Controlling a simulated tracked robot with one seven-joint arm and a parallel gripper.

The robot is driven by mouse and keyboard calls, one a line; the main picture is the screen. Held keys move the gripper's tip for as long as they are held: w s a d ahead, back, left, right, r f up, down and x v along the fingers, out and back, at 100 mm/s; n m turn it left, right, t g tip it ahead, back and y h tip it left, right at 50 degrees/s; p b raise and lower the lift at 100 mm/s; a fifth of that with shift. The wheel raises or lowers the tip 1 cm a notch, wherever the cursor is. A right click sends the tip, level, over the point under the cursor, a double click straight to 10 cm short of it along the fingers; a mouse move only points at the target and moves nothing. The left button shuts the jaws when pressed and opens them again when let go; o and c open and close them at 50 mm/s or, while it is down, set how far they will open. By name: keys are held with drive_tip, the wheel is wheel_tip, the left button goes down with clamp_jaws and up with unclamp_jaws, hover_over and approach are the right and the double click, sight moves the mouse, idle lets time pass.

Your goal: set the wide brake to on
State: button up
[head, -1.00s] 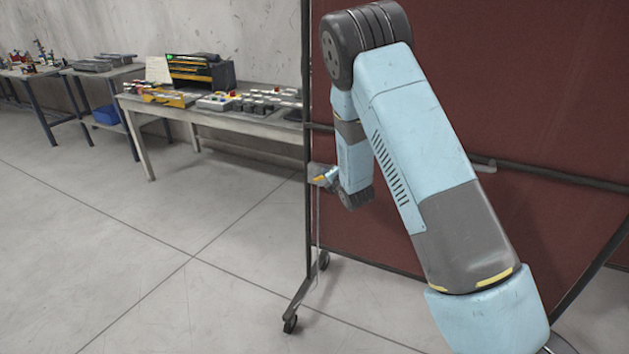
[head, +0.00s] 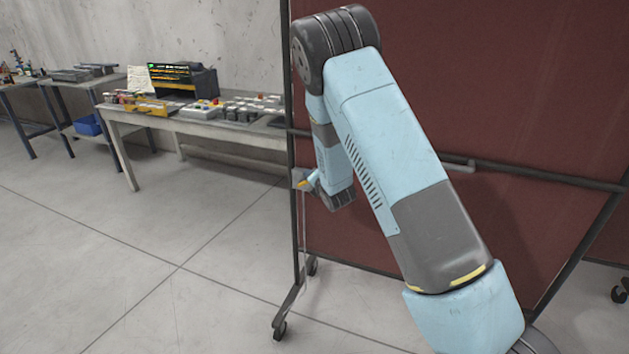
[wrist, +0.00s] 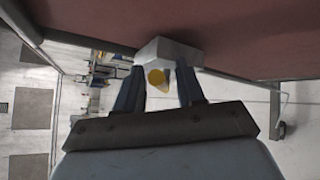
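A small pale grey box with a yellow, rounded, tapering piece like a knob sits at the left edge of the red screen. In the head view the box (head: 298,177) is tiny, with a thin cord below it. In the wrist view the box (wrist: 172,50) is just beyond my fingertips and the yellow knob (wrist: 157,79) shows between them. My gripper (wrist: 160,88) is open, with a gap on each side of the knob. I see no brake label, and cannot tell whether this knob is the brake. My wrist partly hides the fingers in the head view.
A dark red wheeled screen (head: 440,110) stands right behind my arm, with a horizontal rail across it. A workbench (head: 200,126) with several devices stands back left, and another bench (head: 75,80) beyond it. The floor at left is clear.

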drive_tip(key=shift+s, duration=0.1)
drive_tip(key=shift+s, duration=0.15)
drive_tip(key=v, duration=1.3)
drive_tip(key=shift+s+d+r, duration=0.1)
drive_tip(key=shift+c, duration=0.4)
